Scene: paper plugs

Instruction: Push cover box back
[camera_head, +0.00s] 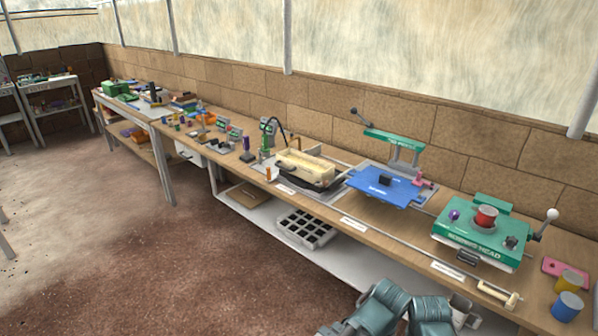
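No thing in view is clearly marked as the cover box. A cream, box-like block (305,168) sits on a dark base on the long bench, near the middle of the view. A green-topped box (475,232) with white lower sides stands further right, with a red cylinder (486,217) on top and a white-knobbed lever at its right. My teal arm links show at the bottom edge, right of centre, in front of the bench and apart from both boxes. I cannot make out fingertips of either gripper.
The wooden bench (400,232) runs from upper left to lower right. A blue plate (385,187) under a green-barred press stands between the boxes. Yellow (572,281) and blue (567,307) cylinders stand at the right end. A black-celled tray (307,229) lies on the lower shelf. The floor at left is clear.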

